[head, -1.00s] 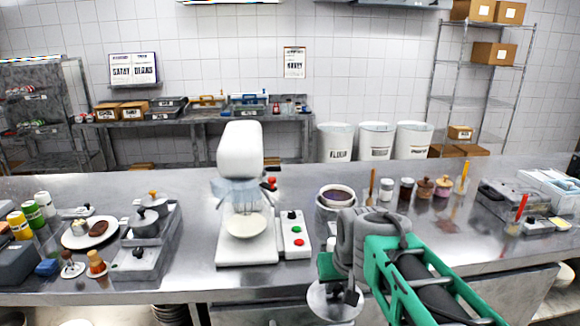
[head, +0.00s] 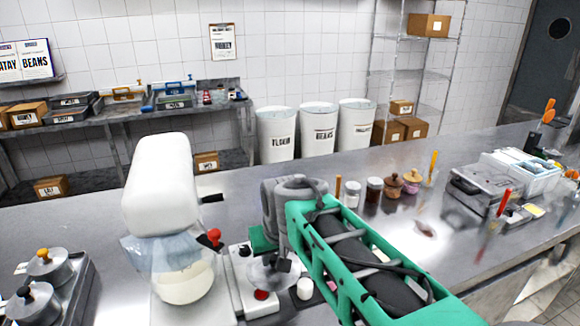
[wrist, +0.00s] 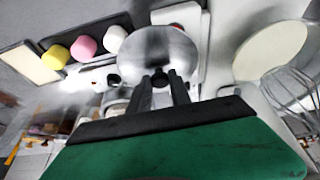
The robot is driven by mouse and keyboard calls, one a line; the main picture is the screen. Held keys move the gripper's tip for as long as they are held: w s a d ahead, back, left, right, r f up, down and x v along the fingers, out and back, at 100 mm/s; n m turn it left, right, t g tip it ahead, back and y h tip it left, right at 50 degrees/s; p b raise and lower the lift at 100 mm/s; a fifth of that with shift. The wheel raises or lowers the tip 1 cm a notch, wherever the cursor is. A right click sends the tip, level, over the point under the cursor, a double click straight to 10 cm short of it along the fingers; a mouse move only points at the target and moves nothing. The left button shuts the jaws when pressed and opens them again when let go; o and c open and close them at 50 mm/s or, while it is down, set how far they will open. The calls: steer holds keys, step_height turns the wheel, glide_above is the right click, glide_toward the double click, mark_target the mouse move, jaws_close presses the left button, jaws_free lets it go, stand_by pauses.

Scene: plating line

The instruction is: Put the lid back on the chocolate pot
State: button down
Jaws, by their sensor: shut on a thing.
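The lid (head: 268,272) is a shiny silver disc with a dark knob. My gripper (head: 285,265) is shut on the knob and holds the lid in front of the mixer's control box. In the wrist view the lid (wrist: 158,50) lies just beyond the dark fingertips (wrist: 161,78), which close on the knob. The chocolate pot cannot be made out now; my arm covers that part of the counter in the head view.
The white stand mixer (head: 160,190) and its control box (head: 240,265) stand left of my gripper. Several jars (head: 374,190) stand behind my arm. Lidded pots (head: 47,265) sit far left. The wrist view shows a tray (wrist: 30,62) with yellow, pink and white pieces.

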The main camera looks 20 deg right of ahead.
steer(key=w+d+r+m+h+p, duration=0.1)
steer(key=w+d+r+m+p, duration=0.2)
steer(key=w+d, duration=0.45)
steer(key=w+d+r+p, duration=0.3)
steer(key=w+d+r, duration=0.2)
steer(key=w, duration=0.5)
step_height(320, 180, down, 6)
steer(key=b, duration=0.4)
steer(key=shift+d+b, duration=0.25)
steer(key=shift+b, duration=0.1)
steer(key=shift+s, duration=0.15)
steer(key=shift+f, duration=0.25)
stand_by(0.6)
steer(key=c, duration=1.1)
jaws_free()
steer(key=shift+o, duration=0.4)
